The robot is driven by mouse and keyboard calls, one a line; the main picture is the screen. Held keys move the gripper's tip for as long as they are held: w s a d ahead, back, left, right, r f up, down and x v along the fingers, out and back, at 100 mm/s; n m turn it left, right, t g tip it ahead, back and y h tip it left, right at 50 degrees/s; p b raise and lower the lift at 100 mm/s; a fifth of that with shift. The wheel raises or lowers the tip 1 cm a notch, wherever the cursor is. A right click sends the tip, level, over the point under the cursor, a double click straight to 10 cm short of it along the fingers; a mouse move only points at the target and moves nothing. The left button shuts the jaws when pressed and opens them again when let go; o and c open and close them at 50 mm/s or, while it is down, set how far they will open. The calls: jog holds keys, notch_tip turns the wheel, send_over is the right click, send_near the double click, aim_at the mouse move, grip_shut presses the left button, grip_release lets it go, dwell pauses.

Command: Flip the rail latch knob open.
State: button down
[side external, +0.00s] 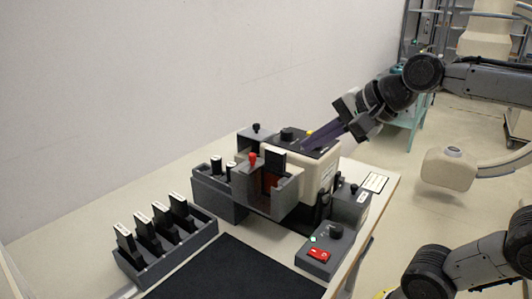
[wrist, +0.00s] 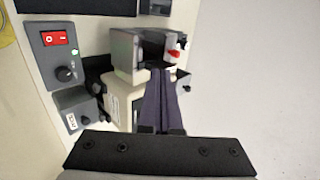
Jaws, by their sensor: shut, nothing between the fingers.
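My gripper (side external: 306,147) comes down at a slant from the upper right, its long purple fingers together with nothing between them. The fingertips are over the dark top of the beige machine (side external: 318,180); I cannot tell whether they touch it. In the wrist view the fingers (wrist: 158,72) end at the machine's grey block and hide part of it. A red-topped knob (side external: 252,158) stands upright on the grey front block; it also shows in the wrist view (wrist: 174,54). Black knobs stand behind it (side external: 256,127) and on the machine top (side external: 287,134). I cannot tell which knob is the rail latch.
A control box (side external: 320,253) with a red switch and dial sits at the front right. A smaller dark box (side external: 350,203) stands behind it. A grey rack (side external: 170,249) holds several dark upright pieces at the left. A black mat (side external: 235,275) lies clear in front.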

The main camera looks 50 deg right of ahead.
jog(key=shift+w+d, duration=0.35)
jog(key=shift+d, duration=0.15)
send_near(255, 160)
notch_tip(255, 160, down, 4)
jog(key=shift+a+r, duration=0.1)
jog(key=shift+r, duration=0.05)
jog(key=w, duration=0.3)
jog(key=shift+w, duration=0.7)
